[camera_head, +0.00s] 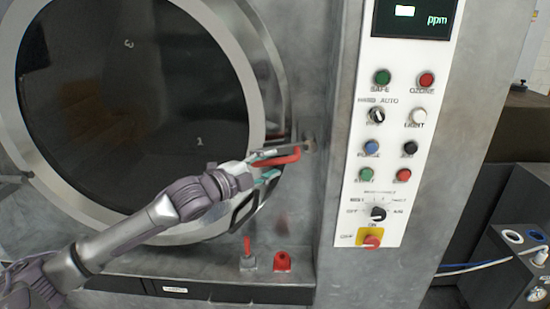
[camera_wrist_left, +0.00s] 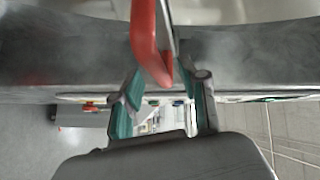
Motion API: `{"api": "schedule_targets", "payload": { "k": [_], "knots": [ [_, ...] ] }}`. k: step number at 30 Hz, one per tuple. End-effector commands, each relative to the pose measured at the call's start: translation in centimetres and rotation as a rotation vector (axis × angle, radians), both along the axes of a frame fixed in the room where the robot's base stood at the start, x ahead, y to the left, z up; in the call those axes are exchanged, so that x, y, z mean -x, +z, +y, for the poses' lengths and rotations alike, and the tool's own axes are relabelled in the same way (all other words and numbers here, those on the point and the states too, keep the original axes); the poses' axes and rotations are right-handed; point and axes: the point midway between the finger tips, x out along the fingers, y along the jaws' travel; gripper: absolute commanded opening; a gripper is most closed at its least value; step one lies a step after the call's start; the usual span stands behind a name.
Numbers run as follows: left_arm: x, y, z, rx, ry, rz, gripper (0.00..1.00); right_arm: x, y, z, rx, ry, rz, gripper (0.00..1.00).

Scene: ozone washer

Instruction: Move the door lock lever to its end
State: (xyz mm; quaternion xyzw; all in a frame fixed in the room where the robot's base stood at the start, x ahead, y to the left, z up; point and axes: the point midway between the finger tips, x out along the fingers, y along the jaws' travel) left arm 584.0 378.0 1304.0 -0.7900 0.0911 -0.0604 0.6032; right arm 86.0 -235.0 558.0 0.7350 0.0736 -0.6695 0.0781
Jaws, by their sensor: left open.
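The door lock lever, a red bar (camera_head: 284,158), is at the right edge of the round door (camera_head: 140,105), by the upright panel. My left gripper (camera_head: 268,166) reaches it from the lower left. In the left wrist view the red lever (camera_wrist_left: 148,42) comes down from the top, with its lower end between the teal fingertips of my open left gripper (camera_wrist_left: 165,92). A gap shows on the right of the lever; whether a finger touches it I cannot tell. The gripper partly hides the lever in the head view. My right gripper is not in view.
The control panel (camera_head: 407,145) with several buttons and knobs stands right of the lever. A small red handle (camera_head: 247,244) and a red fitting (camera_head: 282,262) sit on the ledge below. Dark equipment (camera_head: 515,255) stands at the lower right.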

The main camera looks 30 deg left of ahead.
Motion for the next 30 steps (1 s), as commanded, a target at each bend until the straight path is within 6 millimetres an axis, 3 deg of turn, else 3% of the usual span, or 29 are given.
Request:
{"api": "schedule_targets", "payload": {
  "k": [7,19,27,30],
  "knots": [
    [-1.9,0.2,-0.4,0.002,0.001,-0.001,0.43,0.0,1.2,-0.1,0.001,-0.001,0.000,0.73],
    [-2.3,-0.1,-0.5,0.001,0.000,0.001,0.43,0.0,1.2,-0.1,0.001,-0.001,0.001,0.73],
    [-2.3,-0.1,-0.5,0.001,0.000,0.001,0.00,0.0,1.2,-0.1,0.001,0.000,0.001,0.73],
    [-2.3,-0.1,-0.5,0.001,0.000,0.001,0.00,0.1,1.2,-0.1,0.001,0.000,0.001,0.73]
  ]
}}
